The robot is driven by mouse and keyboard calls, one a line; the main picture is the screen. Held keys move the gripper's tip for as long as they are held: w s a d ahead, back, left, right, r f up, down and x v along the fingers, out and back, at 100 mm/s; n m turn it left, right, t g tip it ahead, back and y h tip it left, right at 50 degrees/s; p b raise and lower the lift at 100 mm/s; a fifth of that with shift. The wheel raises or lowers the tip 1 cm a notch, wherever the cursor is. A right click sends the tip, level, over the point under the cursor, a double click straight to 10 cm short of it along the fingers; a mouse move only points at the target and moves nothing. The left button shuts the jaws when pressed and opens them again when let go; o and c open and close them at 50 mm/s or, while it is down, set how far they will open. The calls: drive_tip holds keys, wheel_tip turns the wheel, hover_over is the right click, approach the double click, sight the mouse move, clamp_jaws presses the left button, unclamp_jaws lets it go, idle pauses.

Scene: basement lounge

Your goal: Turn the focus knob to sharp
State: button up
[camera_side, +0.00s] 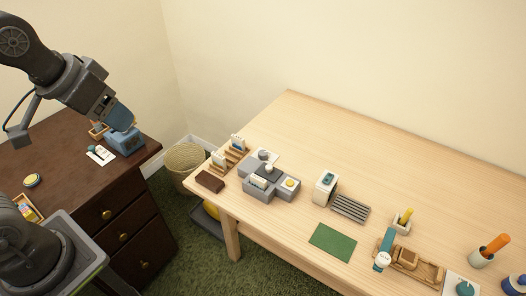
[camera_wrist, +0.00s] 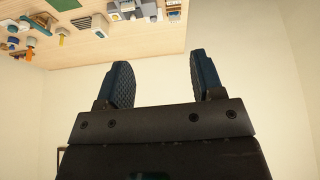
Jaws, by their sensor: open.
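My gripper (camera_side: 122,118) hangs over the dark desk at the left in the side view, far from the pale table. In the wrist view my gripper (camera_wrist: 162,72) is open, its two fingers apart with only wall between them. A teal knob (camera_side: 465,288) sits on a white plate (camera_side: 451,283) at the lower right edge of the side view. A grey device (camera_side: 262,192) with a small round knob on top (camera_side: 268,168) and a yellow button stands on the pale table's left part. I cannot tell which of these is the focus knob, nor read any setting.
The pale table (camera_side: 400,160) is clear toward the back. It holds a white box (camera_side: 325,186), a grey slatted rack (camera_side: 350,208), a green mat (camera_side: 333,241), a wooden tray (camera_side: 428,270) and a pen cup (camera_side: 480,258). A blue box (camera_side: 126,143) stands on the dark desk near my gripper.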

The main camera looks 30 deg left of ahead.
drive_tip(key=w+d+r+n+g, duration=0.1)
drive_tip(key=w+r+n+g, duration=0.1)
drive_tip(key=w, duration=1.1)
drive_tip(key=n+g, duration=0.3)
drive_tip(key=n, duration=0.1)
hover_over(263, 152)
wheel_tip(263, 152, down, 24)
wheel_tip(263, 152, down, 14)
drive_tip(key=shift+s+f, duration=0.1)
drive_tip(key=shift+f, duration=0.1)
drive_tip(key=shift+c, duration=0.2)
drive_tip(key=c, duration=0.9)
